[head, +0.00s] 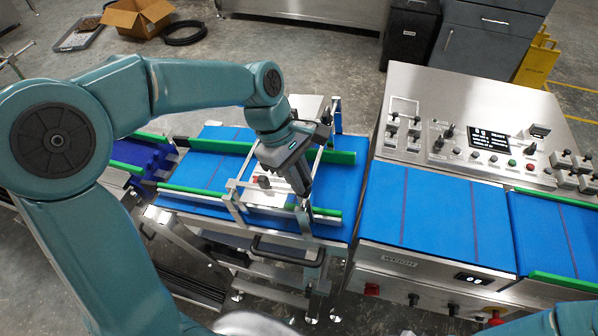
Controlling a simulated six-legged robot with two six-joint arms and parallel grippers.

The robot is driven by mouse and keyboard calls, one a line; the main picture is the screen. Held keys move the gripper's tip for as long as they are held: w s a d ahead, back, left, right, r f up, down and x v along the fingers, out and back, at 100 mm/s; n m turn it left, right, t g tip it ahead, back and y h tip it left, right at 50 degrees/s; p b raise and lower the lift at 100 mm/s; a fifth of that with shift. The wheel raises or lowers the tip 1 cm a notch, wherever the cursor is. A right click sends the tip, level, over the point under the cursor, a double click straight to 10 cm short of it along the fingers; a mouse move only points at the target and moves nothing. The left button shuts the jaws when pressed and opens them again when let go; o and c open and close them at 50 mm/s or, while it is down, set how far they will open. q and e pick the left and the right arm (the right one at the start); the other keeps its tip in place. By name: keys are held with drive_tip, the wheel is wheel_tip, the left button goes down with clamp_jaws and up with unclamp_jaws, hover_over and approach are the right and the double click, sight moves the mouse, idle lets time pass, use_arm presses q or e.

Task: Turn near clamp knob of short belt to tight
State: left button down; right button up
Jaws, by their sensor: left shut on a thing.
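The short belt (205,172) is a blue conveyor with green side rails, left of the weigh section. A metal frame (233,203) stands over it, with a clear panel and a small red part inside. My left gripper (304,203) points down at the near side of this belt, by the near green rail (328,212). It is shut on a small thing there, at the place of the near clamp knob. The gripper mostly hides that knob, so its turn cannot be read. My right gripper is out of view.
The weigh belt (385,205) adjoins on the right, with a steel control panel (455,115) of knobs and buttons behind it. A black handle (288,257) sticks out below the short belt. A cardboard box (138,18) lies on the floor at the back left.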

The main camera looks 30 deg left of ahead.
use_arm(q)
drive_tip(key=m+g+p, duration=0.1)
drive_tip(key=m+p, duration=0.1)
drive_tip(key=m, duration=0.4)
drive_tip(key=shift+w+r+m+y, duration=0.1)
drive_tip(key=shift+m+y, duration=0.2)
drive_tip(key=m, duration=0.3)
drive_tip(key=shift+d+m+g+y+p, duration=0.1)
drive_tip(key=shift+m+g+y+p, duration=0.2)
drive_tip(key=shift+g, duration=0.1)
drive_tip(key=shift+m+y, duration=0.3)
drive_tip(key=shift+m, duration=1.6)
drive_tip(key=c, duration=1.1)
unclamp_jaws()
